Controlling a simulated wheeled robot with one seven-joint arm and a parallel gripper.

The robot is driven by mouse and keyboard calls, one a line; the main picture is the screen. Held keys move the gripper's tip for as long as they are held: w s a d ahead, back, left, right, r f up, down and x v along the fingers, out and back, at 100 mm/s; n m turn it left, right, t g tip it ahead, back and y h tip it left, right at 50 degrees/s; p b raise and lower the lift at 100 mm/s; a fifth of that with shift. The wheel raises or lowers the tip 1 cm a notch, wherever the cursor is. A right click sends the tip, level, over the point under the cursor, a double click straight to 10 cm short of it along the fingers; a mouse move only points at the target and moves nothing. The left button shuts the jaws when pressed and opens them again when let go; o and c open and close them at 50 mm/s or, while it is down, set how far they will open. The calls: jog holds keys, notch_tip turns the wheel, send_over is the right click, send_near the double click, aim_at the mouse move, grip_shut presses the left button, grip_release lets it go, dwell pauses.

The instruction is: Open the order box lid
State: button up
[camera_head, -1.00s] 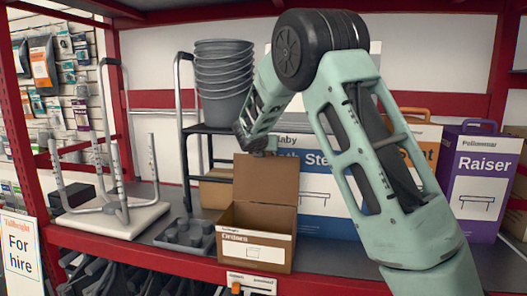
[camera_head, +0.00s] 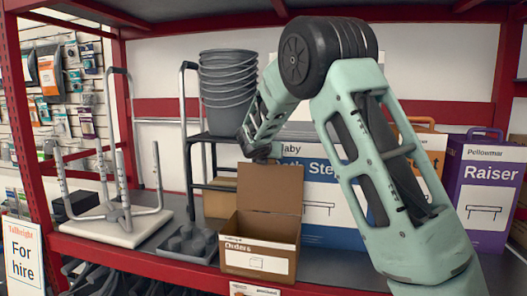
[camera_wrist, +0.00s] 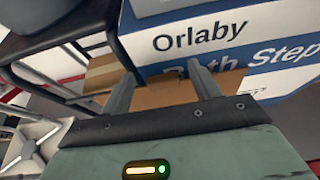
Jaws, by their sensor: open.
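The order box (camera_head: 232,258), brown cardboard with a white "Orders" label, sits at the shelf's front edge. Its lid (camera_head: 270,188) stands upright at the back of the box, and the box mouth is open toward me. My gripper (camera_head: 262,155) is just above the lid's top edge in the head view; its fingers are hard to make out there. In the wrist view my gripper (camera_wrist: 160,74) has its two fingers spread apart with nothing held between them. A brown panel, apparently the lid (camera_wrist: 168,95), shows below and between the fingers. Contact cannot be told.
A blue and white Orlaby bath step box (camera_head: 318,180) stands behind the order box. Stacked grey buckets (camera_head: 228,85) stand on a step stool. A purple Raiser box (camera_head: 480,195) is at right.

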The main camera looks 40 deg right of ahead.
jog(key=b+v, duration=0.4)
jog(key=v, duration=1.2)
jog(key=shift+a+r, duration=0.2)
jog(key=shift+s, duration=0.15)
